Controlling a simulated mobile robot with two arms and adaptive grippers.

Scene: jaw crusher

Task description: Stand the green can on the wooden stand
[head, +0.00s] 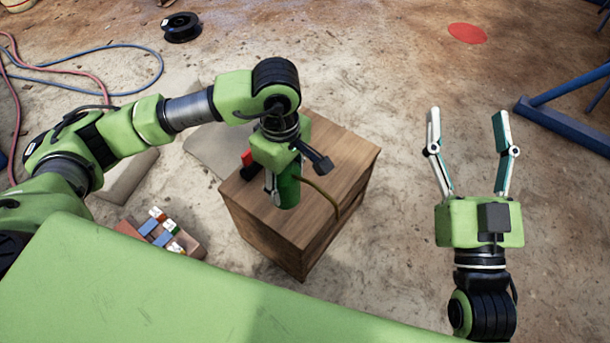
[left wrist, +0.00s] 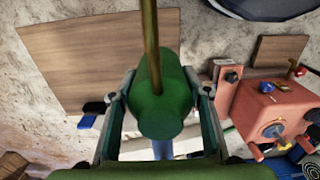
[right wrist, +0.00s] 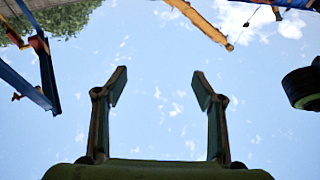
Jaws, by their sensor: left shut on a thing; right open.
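The green can (head: 289,192) has a thin brown spout or rod (head: 322,195) sticking out to one side. My left gripper (head: 284,184) is shut on it, with a finger on either side, as the left wrist view shows the can (left wrist: 163,95) between both fingers. In the head view the can lies over the top of the wooden stand (head: 345,160), a box-shaped block. I cannot tell whether its base touches the wood; the gripper hides its upper part. My right gripper (head: 468,125) is open and empty, off to the right of the stand.
A small red and black object (head: 247,160) shows at the stand's left edge. A crate (head: 190,246) of coloured items sits on the floor at left. Hoses (head: 110,70) and a black spool (head: 181,27) lie behind; a blue frame (head: 565,125) stands at right.

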